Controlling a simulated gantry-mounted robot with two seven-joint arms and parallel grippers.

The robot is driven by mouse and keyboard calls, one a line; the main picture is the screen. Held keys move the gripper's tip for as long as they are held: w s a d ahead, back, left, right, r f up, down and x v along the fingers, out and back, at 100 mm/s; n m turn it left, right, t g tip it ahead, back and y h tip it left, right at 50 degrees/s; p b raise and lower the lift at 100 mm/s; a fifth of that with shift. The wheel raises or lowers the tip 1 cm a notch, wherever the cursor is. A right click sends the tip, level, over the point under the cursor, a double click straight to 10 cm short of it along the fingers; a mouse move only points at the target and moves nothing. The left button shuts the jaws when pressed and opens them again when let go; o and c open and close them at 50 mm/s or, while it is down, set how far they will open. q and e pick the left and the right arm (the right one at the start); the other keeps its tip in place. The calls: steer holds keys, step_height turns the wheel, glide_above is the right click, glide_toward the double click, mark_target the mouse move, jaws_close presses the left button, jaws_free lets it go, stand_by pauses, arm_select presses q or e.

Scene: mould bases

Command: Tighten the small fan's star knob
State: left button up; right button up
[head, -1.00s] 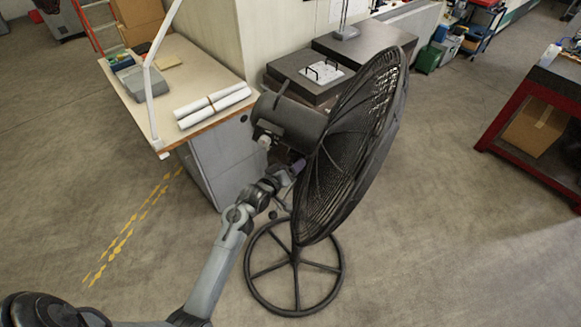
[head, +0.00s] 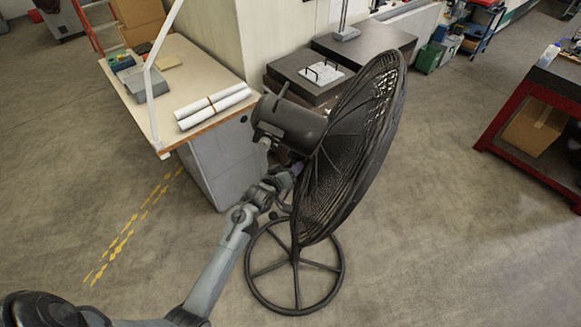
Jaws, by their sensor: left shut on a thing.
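The black fan (head: 345,165) stands upright on a round spoked base (head: 248,272) in the middle of the head view. Its motor housing (head: 290,122) is at the back left of the round grille. My left arm reaches up from the bottom left, and my left gripper (head: 288,177) is at the fan's neck, just below the motor housing. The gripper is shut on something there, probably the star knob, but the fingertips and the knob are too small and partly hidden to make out. My right gripper is not in view.
A desk (head: 160,75) with white paper rolls (head: 213,107) stands close behind the fan at the left. Dark surface plates (head: 365,45) are behind it. A red-framed bench (head: 520,165) is at the far right. Floor is clear in front and to the right.

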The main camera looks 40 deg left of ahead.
arm_select(q)
steer(key=o, duration=1)
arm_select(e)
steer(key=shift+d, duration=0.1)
arm_select(q)
steer(key=shift+o, duration=0.2)
steer(key=shift+r, duration=0.1)
